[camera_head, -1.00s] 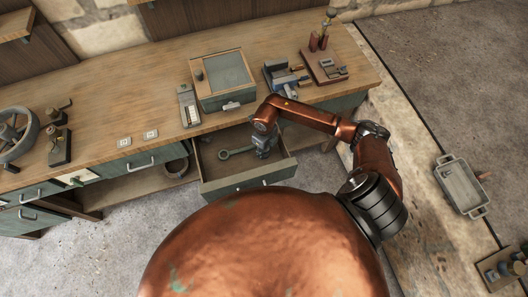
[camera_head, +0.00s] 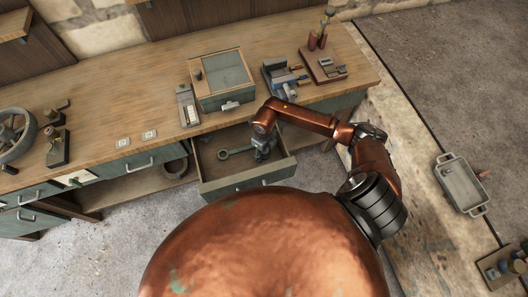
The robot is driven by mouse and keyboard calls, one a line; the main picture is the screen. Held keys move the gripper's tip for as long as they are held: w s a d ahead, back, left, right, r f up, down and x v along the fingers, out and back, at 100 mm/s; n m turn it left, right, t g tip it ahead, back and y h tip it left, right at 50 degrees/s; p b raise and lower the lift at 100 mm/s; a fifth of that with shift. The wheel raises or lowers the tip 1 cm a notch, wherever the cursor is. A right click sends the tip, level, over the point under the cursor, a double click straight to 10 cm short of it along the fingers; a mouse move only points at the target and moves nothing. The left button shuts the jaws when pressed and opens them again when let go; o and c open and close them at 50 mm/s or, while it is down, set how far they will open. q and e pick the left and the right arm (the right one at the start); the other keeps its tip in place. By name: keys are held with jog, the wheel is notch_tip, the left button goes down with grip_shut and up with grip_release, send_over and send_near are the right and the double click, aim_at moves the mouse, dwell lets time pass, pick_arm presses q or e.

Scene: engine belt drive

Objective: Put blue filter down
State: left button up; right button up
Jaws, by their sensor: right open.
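My right arm reaches over the open drawer (camera_head: 245,181) below the bench. My right gripper (camera_head: 262,154) points down inside it, near its right side. The gripper is open, seen small and from above. I cannot clearly make out a blue filter; anything between or under the fingers is hidden or too small to tell. A grey-green wrench (camera_head: 236,153) lies in the drawer, left of the gripper. My left gripper is out of view.
A grey tray (camera_head: 461,184) is at the right.

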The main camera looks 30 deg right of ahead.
jog(key=shift+r, duration=0.1)
notch_tip(320, 180, up, 11)
jog(key=shift+r+p, duration=0.1)
jog(key=shift+p, duration=0.3)
jog(key=shift+r, duration=0.5)
jog(key=shift+a, duration=0.1)
